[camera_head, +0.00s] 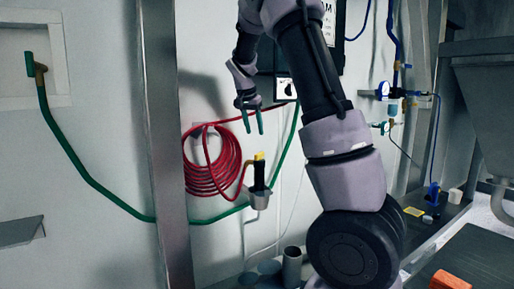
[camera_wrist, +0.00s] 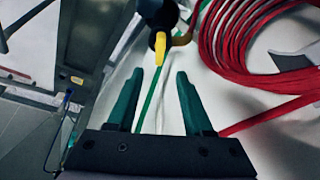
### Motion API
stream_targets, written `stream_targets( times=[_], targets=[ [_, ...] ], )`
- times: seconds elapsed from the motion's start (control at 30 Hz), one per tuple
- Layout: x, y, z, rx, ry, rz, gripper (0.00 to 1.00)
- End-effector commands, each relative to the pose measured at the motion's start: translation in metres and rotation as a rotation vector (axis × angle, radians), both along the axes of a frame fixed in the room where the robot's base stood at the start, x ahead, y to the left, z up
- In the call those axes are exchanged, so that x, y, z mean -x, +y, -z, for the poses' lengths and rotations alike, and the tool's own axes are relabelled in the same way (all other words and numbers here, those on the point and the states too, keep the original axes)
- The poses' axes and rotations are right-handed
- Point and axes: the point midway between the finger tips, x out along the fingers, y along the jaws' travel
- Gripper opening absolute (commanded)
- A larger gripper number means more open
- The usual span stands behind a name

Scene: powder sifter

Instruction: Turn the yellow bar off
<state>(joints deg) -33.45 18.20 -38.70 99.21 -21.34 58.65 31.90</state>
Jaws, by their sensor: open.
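The yellow bar (camera_head: 259,156) sits at the top of a black upright handle (camera_head: 259,175) in a grey cup-shaped holder (camera_head: 258,199) near the wall. My gripper (camera_head: 253,126) is above the yellow bar and points down, with its green fingers apart and nothing between them. In the wrist view the yellow bar (camera_wrist: 161,47) shows just beyond the fingertips of my gripper (camera_wrist: 159,74), roughly centred between them. The fingers look apart from the bar. The black body (camera_wrist: 158,14) behind it is cut off by the top edge.
A coiled red hose (camera_head: 212,165) hangs on the wall left of the handle. A green hose (camera_head: 100,188) runs along the wall behind a metal post (camera_head: 166,140). Blue valves and pipes (camera_head: 394,90) are at the right. An orange block (camera_head: 450,280) lies at lower right.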

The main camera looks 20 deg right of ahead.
Motion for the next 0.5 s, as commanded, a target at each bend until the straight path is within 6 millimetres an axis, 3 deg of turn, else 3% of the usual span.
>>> stream_targets(
  times=[0.5],
  targets=[
    [-0.022, -0.026, 0.081, 0.001, 0.003, 0.004, 0.51]
  ],
)
